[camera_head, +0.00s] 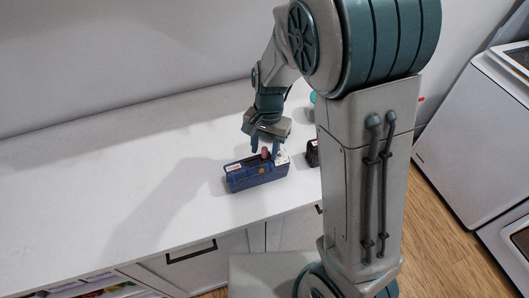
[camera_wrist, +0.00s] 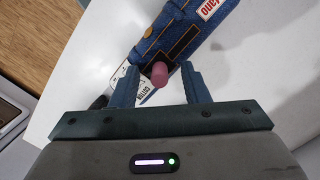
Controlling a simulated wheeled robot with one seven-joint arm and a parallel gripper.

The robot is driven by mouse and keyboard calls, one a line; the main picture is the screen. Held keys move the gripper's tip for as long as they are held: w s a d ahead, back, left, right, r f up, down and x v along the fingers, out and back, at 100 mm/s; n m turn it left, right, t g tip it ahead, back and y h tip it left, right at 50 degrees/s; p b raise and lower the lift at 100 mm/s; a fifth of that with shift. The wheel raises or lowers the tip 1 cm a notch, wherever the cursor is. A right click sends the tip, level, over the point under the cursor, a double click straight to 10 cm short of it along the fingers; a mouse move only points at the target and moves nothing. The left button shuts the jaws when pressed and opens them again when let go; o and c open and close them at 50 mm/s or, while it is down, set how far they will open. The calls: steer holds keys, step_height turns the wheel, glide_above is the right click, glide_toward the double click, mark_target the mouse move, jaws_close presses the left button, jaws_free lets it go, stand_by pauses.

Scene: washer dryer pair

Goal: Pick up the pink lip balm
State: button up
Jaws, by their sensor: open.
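The pink lip balm (camera_head: 265,153) stands up at the top of a blue denim case (camera_head: 256,178) on the white counter. In the wrist view the lip balm (camera_wrist: 159,74) shows as a pink rounded end between my fingers, over a dark patch of the denim case (camera_wrist: 178,20). My gripper (camera_head: 265,148) is open and points down, with one finger on each side of the lip balm. In the wrist view my gripper (camera_wrist: 160,82) has visible gaps beside it. I cannot tell whether the lip balm's lower end rests on or in the case.
A small dark object (camera_head: 312,153) stands right of the case, partly hidden by my arm. A teal object (camera_head: 312,97) shows behind my arm. The white counter (camera_head: 110,180) is clear to the left. A white appliance (camera_head: 470,140) stands at the right.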

jaws_close()
stand_by(0.3)
